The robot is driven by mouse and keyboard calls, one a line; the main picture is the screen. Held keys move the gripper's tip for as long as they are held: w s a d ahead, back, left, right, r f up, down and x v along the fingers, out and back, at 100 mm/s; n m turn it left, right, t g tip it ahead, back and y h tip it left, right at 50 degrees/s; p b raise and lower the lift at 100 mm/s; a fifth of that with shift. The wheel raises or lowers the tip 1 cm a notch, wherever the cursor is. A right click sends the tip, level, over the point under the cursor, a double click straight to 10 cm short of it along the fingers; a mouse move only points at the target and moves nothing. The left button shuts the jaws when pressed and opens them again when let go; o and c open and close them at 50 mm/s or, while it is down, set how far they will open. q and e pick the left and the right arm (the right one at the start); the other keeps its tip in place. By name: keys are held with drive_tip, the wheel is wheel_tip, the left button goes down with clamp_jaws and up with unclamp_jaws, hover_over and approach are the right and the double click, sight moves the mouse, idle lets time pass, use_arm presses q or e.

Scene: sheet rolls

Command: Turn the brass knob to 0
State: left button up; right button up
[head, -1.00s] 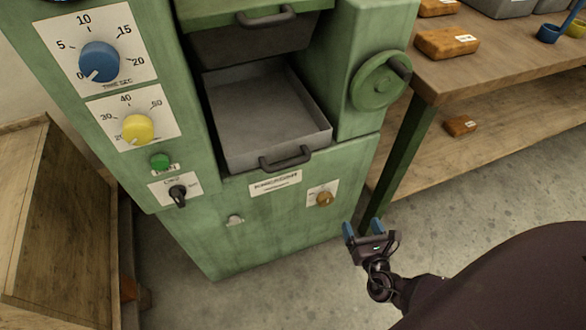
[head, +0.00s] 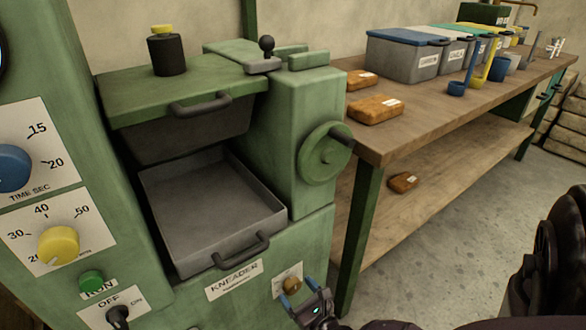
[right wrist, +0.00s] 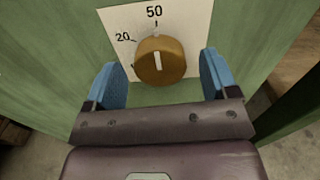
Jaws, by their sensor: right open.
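The brass knob (head: 291,285) sits on a small white dial plate low on the front of the green kneader. In the right wrist view the brass knob (right wrist: 160,62) shows a white pointer line aimed up near the 50 mark; a 20 mark is at its upper left, and no 0 is readable. My right gripper (head: 304,293) is open in front of the knob. In the right wrist view its blue fingers (right wrist: 165,80) stand left and right of the knob, apart from it. The left gripper is not in view.
The kneader also carries a yellow knob (head: 58,246), a blue knob (head: 12,168), a green RUN button (head: 91,281), a black switch (head: 118,317) and a handwheel (head: 325,153). A grey tray (head: 212,243) juts out above. A wooden workbench (head: 440,92) stands to the right.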

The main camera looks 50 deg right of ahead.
drive_tip(key=shift+x, duration=0.85)
drive_tip(key=c, duration=0.9)
